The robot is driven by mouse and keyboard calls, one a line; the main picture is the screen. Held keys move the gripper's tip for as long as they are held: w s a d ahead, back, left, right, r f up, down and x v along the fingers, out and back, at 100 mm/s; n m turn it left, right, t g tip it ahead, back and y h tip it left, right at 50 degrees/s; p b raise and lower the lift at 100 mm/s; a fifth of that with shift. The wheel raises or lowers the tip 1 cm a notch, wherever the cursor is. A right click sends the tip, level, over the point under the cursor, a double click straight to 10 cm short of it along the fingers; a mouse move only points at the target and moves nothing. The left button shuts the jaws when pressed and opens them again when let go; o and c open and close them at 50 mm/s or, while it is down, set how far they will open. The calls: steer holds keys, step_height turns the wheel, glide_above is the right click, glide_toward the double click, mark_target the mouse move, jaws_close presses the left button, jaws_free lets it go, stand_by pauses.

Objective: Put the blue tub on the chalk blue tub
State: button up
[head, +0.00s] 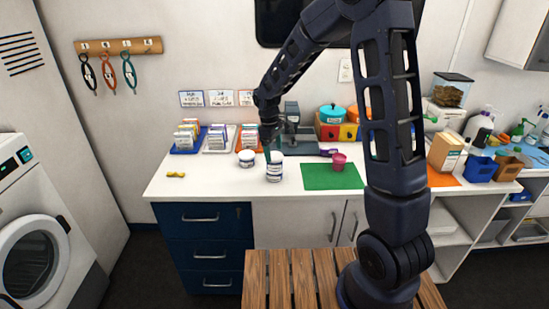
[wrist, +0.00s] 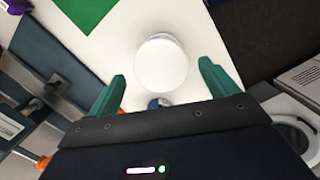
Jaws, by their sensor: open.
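A white-lidded tub with a dark blue label stands upright near the counter's front edge, seen in the head view; it looks like two tubs, an upper one (head: 275,157) sitting on a lower one (head: 275,174). I cannot tell the two blues apart. In the wrist view a white round lid (wrist: 162,64) lies ahead of and between my fingertips, and hides what is under it. My gripper (head: 269,146) has teal fingers, spread apart and empty, just above the tubs; it also shows in the wrist view (wrist: 164,78).
Another white tub (head: 246,159) stands just left. A yellow bone-shaped item (head: 176,174) lies far left. Card trays (head: 185,150) and a grey machine (head: 297,140) stand behind.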

step_height(320, 180, up, 8)
steer(key=f, duration=0.1)
steer(key=s+d+r+m+t, duration=0.1)
steer(key=s+d+r+m, duration=0.25)
steer(key=d+r, duration=0.5)
steer(key=s+d+r+m+t, duration=0.2)
steer(key=s+d+m, duration=0.2)
steer(key=s+d, duration=0.5)
steer(key=s+d+r+m+t+y, duration=0.1)
steer(key=s+d+r+m+t, duration=0.1)
steer(key=s+d+m, duration=0.3)
steer(key=s+d, duration=0.4)
steer(key=s, duration=0.3)
steer(key=shift+s+r, duration=0.35)
steer(key=shift+s, duration=0.05)
